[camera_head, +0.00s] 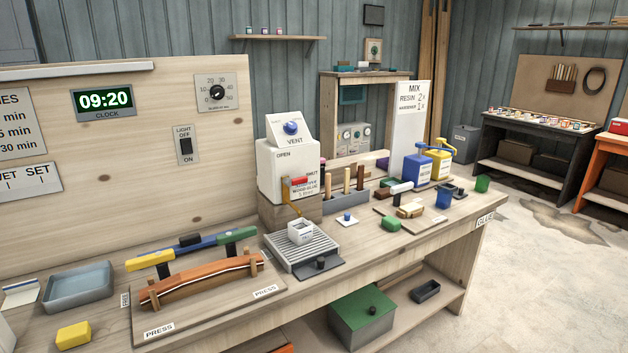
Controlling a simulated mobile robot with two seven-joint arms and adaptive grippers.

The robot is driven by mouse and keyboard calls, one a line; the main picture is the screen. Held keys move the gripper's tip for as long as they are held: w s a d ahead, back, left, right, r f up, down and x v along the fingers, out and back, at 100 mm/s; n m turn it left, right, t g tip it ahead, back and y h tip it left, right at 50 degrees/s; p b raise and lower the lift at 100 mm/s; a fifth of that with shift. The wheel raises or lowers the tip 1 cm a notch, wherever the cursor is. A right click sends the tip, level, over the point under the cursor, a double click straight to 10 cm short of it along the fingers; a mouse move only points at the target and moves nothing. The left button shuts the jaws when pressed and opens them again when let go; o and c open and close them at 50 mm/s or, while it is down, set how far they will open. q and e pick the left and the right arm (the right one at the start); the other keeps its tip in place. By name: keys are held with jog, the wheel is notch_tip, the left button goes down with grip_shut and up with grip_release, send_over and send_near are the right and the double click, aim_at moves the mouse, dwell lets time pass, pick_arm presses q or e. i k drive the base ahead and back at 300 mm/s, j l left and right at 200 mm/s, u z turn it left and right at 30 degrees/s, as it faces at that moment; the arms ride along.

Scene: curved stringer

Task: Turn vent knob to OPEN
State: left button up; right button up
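The blue vent knob (291,127) sits on the slanted white top panel of the white dispenser box (275,170). The word VENT is printed just below it. A small pale mark shows on the knob, but which way it points is too small to tell. OPEN is printed at the upper left of the box front, and SHUT farther right near a red handle (299,181). A yellow spout piece (289,206) hangs below the handle. Neither of my grippers is in view, and nothing touches the knob.
The box stands on a wooden block (290,209) behind a grated tray (302,252) holding a small white cup (300,232). A press with a long coloured bar (192,249) is to the left. Blue and yellow dispensers (418,170) stand right. The space before the knob is clear.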

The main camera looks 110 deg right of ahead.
aim_at(289, 128)
jog(key=z, duration=3.5)
jog(key=i+l, duration=0.25)
jog(key=l, duration=0.2)
jog(key=i+l+z, duration=0.1)
jog(key=l, duration=0.3)
jog(key=i, duration=0.1)
